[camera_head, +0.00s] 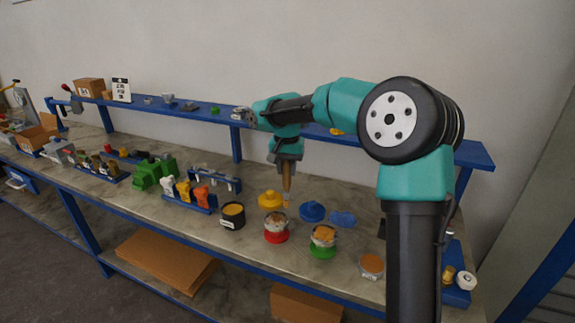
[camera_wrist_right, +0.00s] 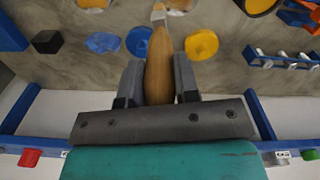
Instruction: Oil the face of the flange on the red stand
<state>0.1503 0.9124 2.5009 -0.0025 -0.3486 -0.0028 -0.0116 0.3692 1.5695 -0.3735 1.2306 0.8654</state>
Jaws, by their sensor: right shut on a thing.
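The red stand (camera_head: 276,238) holds a flanged metal vessel (camera_head: 276,221) with a brownish patch on its top face. My right gripper (camera_head: 287,160) is shut on a brush with a wooden handle (camera_head: 287,182). The brush points down, its tip just behind and right of the red stand's vessel; contact cannot be told. In the right wrist view, the handle (camera_wrist_right: 160,65) sits between the fingers, with the pale tip near the top edge. The vessels are mostly cut off there. My left gripper is not in view.
A similar vessel on a green stand (camera_head: 323,241) is to the right. A black pot with amber contents (camera_head: 232,215) is left. A yellow lid (camera_head: 271,199) and a blue lid (camera_head: 312,211) lie behind. A tin (camera_head: 371,266) is near the front edge. A blue shelf (camera_head: 200,106) runs behind.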

